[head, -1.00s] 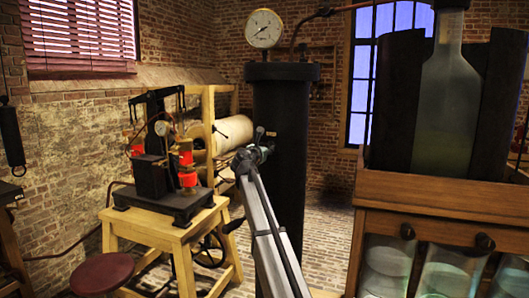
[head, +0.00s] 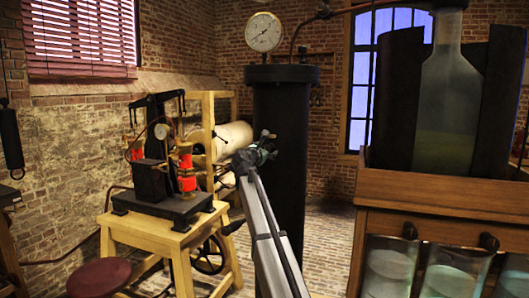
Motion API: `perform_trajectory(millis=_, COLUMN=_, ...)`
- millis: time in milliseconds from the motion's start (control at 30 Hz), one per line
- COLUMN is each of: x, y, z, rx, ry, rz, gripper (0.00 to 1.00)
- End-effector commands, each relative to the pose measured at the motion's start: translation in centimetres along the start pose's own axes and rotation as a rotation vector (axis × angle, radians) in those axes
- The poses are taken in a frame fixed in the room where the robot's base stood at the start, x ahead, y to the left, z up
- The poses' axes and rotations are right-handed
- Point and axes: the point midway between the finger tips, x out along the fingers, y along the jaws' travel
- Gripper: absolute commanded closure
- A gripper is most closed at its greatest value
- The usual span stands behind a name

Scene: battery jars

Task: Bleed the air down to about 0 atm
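A tall black cylinder (head: 279,185) stands at the centre, with a flat cap on top. A round white pressure gauge (head: 263,32) stands above the cap; its thin dark needle shows, but the numbers are too small to read. A small fitting (head: 269,133), perhaps a tap, is on the cylinder's upper front. My gripper (head: 262,150), at the end of my pale arm, is just below that fitting in the picture. It is small and dark, so I cannot tell whether it touches the fitting or how its fingers stand.
A wooden stand (head: 165,238) with a black and red apparatus (head: 172,170) is at the left, with a dark red stool (head: 99,277) in front. A wooden cabinet (head: 440,205) with a large glass bottle (head: 447,100) and several glass jars (head: 390,265) fills the right.

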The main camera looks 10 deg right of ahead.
Motion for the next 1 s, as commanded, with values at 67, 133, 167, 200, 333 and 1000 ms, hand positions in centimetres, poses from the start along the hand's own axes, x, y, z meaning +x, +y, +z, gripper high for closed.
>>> perform_trajectory(millis=67, x=0.0, y=0.0, z=0.0, rx=-0.001, ry=0.000, rz=0.000, gripper=0.27)
perform_trajectory(millis=133, x=0.0, y=0.0, z=0.0, rx=-0.001, ry=0.000, rz=-0.001, gripper=0.27)
perform_trajectory(millis=167, x=-0.1, y=0.0, z=0.0, rx=-0.001, ry=0.000, rz=-0.001, gripper=0.27)
perform_trajectory(millis=200, x=-0.1, y=-0.1, z=0.0, rx=-0.001, ry=0.000, rz=-0.001, gripper=0.27)
perform_trajectory(millis=333, x=-0.9, y=-0.1, z=0.0, rx=-0.001, ry=0.000, rz=-0.001, gripper=0.27)
perform_trajectory(millis=1000, x=-5.0, y=-0.1, z=0.0, rx=-0.001, ry=0.000, rz=-0.001, gripper=0.27)
